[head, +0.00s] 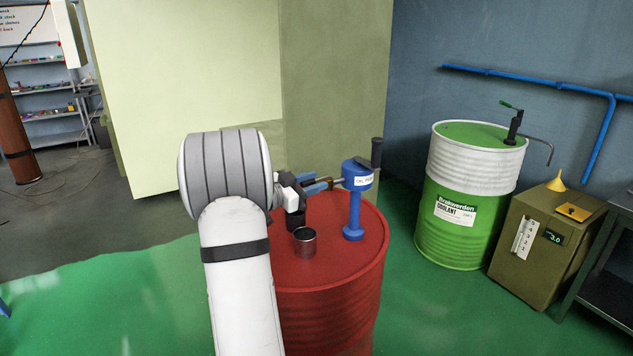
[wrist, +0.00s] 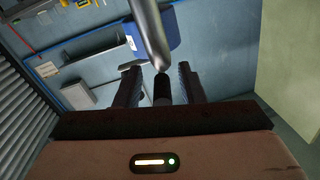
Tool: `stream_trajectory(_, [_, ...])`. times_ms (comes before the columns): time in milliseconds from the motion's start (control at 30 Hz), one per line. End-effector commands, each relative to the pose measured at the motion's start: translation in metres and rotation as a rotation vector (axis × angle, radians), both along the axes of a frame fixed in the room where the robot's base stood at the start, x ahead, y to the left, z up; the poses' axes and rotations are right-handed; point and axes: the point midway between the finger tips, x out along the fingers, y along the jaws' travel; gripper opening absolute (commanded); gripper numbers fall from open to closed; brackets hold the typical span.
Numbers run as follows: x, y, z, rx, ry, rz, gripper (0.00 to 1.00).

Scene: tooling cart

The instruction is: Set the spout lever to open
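A blue pump (head: 357,178) with a white label stands on the red drum (head: 345,262), its black handle (head: 377,152) up at the right. Its silver spout pipe shows in the wrist view (wrist: 149,35), coming down from the top. A dark stub (wrist: 162,90), apparently the spout lever, lies below the pipe's end. My gripper (head: 319,186) is at the pump's left, at spout height. In the wrist view my gripper (wrist: 160,72) is open, with one finger each side of the stub and visible gaps. The lever is too small to make out in the head view.
A green and white coolant drum (head: 470,190) with a hand pump and an olive cabinet (head: 548,245) with a yellow funnel stand at the right.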

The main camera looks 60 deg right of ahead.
Motion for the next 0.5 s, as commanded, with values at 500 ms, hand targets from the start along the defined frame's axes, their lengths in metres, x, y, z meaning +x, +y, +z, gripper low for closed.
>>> stream_trajectory(500, [0.028, 0.064, 0.000, -0.001, 0.001, 0.002, 0.36])
